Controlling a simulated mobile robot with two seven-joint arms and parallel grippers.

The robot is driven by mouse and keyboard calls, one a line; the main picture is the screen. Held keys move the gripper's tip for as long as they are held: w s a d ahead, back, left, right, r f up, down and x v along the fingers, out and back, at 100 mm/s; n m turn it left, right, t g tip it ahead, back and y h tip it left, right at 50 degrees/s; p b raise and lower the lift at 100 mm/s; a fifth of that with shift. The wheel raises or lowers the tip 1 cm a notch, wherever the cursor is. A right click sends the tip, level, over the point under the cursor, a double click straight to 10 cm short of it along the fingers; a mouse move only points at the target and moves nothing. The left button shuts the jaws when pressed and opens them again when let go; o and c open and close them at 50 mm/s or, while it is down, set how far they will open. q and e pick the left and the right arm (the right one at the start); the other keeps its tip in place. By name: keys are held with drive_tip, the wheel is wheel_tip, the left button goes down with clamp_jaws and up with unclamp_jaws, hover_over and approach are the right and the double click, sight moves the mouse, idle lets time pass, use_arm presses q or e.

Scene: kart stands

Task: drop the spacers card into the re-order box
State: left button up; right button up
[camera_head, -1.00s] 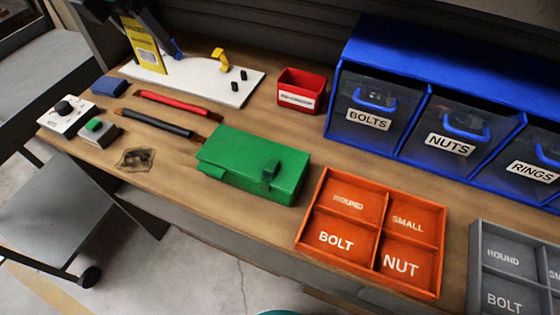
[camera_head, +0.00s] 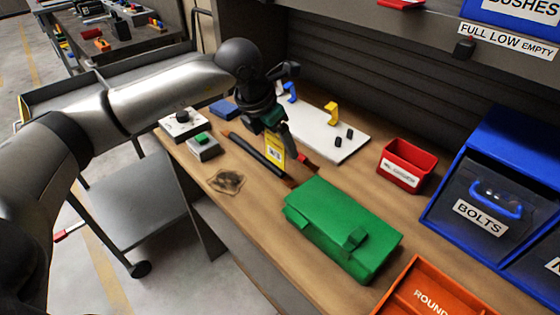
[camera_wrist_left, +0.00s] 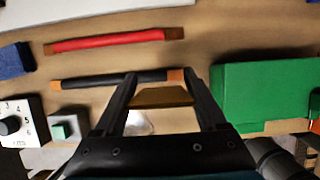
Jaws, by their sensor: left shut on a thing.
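The yellow card (camera_head: 275,149), with a white label too small to read, hangs in my left gripper (camera_head: 272,124) above the bench. My left gripper is shut on it; the card's edge shows between the fingers in the wrist view (camera_wrist_left: 162,97). The red re-order box (camera_head: 405,166) is open-topped with a white label on its front. It stands to the right of the card, beside the white board, and is apart from my gripper. My right gripper is not in view.
A green case (camera_head: 343,228) lies on the bench in front of the red box. A white board (camera_head: 325,140) with pegs and a yellow hook lies behind my gripper. A dark tool (camera_head: 255,153) lies near the card. Blue drawers (camera_head: 480,190) stand at the right.

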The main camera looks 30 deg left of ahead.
sight(276, 153)
use_arm(q)
drive_tip(key=shift+f+b, duration=0.3)
drive_tip(key=shift+f, duration=2.2)
drive_tip(key=shift+f, duration=0.15)
drive_tip(key=o, duration=1.2)
drive_tip(key=shift+o, duration=0.2)
